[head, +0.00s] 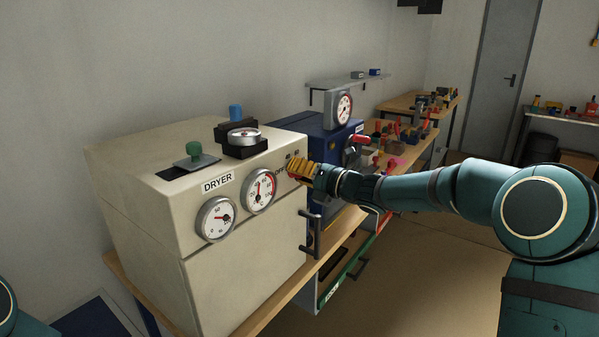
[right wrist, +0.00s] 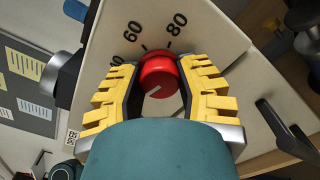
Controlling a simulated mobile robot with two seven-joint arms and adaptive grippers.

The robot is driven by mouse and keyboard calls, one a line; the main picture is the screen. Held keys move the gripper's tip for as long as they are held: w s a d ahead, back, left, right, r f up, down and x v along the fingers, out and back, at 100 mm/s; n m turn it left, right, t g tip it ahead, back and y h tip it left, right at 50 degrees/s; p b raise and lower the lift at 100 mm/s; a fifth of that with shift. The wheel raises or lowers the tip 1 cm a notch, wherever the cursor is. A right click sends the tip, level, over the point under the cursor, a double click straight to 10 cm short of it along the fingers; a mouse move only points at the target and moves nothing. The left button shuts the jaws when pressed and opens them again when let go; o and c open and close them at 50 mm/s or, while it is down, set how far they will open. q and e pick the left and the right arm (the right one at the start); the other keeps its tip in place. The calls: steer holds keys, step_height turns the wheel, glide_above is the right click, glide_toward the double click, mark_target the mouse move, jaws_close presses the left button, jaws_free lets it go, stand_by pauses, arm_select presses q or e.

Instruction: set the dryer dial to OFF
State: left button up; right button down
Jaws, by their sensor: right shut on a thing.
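The dryer (head: 140,200) is the big beige cabinet on the left in the head view, labelled DRYER. Its dial is a red knob (right wrist: 158,73) in the right wrist view, with 60 and 80 printed above it and part of another number at the left. A pale pointer line on the knob points to the lower left of that picture. My left gripper is out of view.
Two round gauges (head: 216,219) (head: 259,191) sit on the dryer's front, left of my right gripper. A dark door handle (head: 311,233) is below it. A green-knobbed slide (head: 194,155) is on top. A blue machine (head: 325,135) stands just behind. Open floor lies at the right.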

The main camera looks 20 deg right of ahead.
steer(key=c, duration=0.6)
jaws_free()
steer(key=shift+o, duration=0.2)
steer(key=v, duration=1.2)
